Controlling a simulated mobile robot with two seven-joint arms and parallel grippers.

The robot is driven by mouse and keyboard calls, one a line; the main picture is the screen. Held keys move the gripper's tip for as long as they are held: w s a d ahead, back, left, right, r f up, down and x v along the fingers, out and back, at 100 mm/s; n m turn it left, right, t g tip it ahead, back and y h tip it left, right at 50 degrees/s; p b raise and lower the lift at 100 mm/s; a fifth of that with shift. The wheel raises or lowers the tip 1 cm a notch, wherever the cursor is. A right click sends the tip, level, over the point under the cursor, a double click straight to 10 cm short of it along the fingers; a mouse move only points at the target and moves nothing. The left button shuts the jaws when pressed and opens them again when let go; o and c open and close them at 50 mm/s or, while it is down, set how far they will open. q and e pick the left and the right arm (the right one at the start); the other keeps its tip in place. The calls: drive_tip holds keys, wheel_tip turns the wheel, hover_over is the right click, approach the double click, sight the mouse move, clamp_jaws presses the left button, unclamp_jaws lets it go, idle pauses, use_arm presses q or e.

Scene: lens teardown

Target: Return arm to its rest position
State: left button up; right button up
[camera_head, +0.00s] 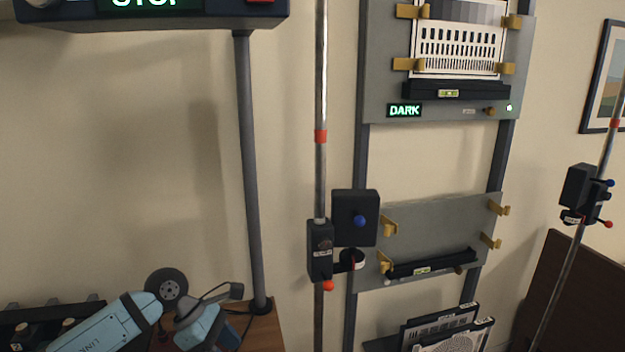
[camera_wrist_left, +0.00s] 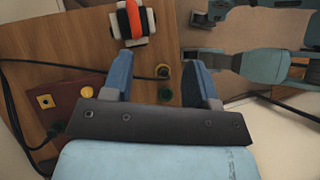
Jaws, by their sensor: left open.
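My left gripper (camera_wrist_left: 160,64) shows in the left wrist view. Its two blue fingers are spread wide, with nothing between them. It is over a brown wooden surface (camera_wrist_left: 45,80). In the head view, teal links of my arm (camera_head: 105,325) come in at the lower left, bent at a joint. I cannot make out the fingers there. My right gripper is in neither view.
A dark post (camera_head: 250,170), a thin rod (camera_head: 320,90) and a grey panel rack (camera_head: 375,80) stand near.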

use_arm(q)
drive_tip(key=s+d+f+n+t+h+b, duration=0.1)
drive_tip(key=s+d+n+t+h+b, duration=0.2)
drive_tip(key=s+d+n+h, duration=0.7)
drive_tip(key=a+f+n+t+y+b, duration=0.1)
drive_tip(key=a+f+n+t+y, duration=0.25)
drive_tip(key=n, duration=0.65)
drive_tip(key=a+f+n+t+y+b, duration=0.1)
drive_tip(key=f+n+t+y, duration=0.2)
drive_tip(key=f+n+t, duration=0.5)
drive_tip(key=a+f+n+t+y+b, duration=0.1)
drive_tip(key=a+f+n+t+y, duration=0.2)
drive_tip(key=n, duration=1)
drive_tip(key=s+a+f+n+g+y+b, duration=0.1)
drive_tip(key=s+a+f+n+g+y, duration=0.15)
drive_tip(key=s+f+n, duration=0.35)
drive_tip(key=s+a+f+n+g+y+b, duration=0.1)
drive_tip(key=s+a+f+n+g+y, duration=0.15)
drive_tip(key=s+f+n, duration=0.4)
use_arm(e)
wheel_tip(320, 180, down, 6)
use_arm(q)
wheel_tip(320, 180, up, 13)
drive_tip(key=s+m+p, duration=0.2)
drive_tip(key=p, duration=1.5)
drive_tip(key=shift+a, duration=0.2)
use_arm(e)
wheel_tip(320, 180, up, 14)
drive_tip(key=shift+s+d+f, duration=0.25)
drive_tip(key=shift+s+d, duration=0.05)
